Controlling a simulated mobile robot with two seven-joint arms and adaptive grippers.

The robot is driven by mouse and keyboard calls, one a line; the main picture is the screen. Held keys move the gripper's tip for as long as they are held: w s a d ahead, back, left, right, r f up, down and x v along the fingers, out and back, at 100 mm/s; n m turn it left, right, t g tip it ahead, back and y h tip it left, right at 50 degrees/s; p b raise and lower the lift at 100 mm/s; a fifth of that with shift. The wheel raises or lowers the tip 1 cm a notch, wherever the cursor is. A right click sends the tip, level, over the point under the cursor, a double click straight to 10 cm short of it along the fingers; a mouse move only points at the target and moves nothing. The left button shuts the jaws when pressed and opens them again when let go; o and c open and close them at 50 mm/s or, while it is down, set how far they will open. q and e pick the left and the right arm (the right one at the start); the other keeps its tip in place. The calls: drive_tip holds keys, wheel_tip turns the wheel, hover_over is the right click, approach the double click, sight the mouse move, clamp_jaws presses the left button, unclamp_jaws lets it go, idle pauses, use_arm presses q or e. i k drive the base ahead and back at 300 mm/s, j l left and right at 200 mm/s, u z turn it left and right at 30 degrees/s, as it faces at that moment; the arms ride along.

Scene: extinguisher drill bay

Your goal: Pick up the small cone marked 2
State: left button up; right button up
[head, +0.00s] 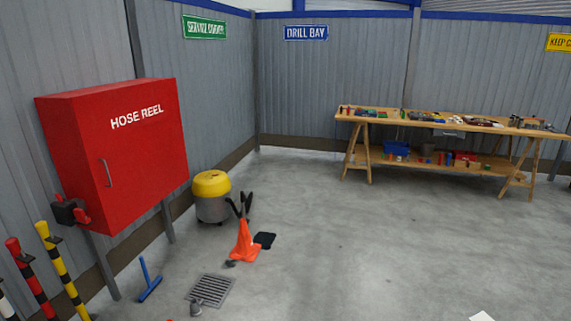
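An orange cone (244,244) stands on the concrete floor left of centre, in front of the yellow-topped vacuum. No number can be read on it, so I cannot tell whether it is the cone marked 2. A tiny red-orange bit (170,319) shows at the bottom edge, too cut off to identify. Neither of my grippers is in the head view.
A red hose reel cabinet (150,165), striped posts (62,270) and a blue T-shaped tool (149,281) are at left. The vacuum (212,198), a dark flat item (265,240) and floor grate (210,290) surround the cone. A workbench (440,121) stands at back right. Centre floor is clear.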

sight(244, 251)
drive_tip(key=i+l, duration=0.15)
drive_tip(key=i, duration=0.35)
drive_tip(key=i+l+u, duration=0.1)
drive_tip(key=i, duration=0.4)
drive_tip(key=i+l, duration=0.2)
drive_tip(key=i, duration=0.3)
drive_tip(key=i+j, duration=0.15)
drive_tip(key=i, duration=0.65)
drive_tip(key=i+j+u, duration=0.15)
drive_tip(key=i, duration=0.65)
drive_tip(key=i+j, duration=0.2)
drive_tip(key=i, duration=0.2)
drive_tip(key=i+j, duration=0.15)
drive_tip(key=i, duration=0.2)
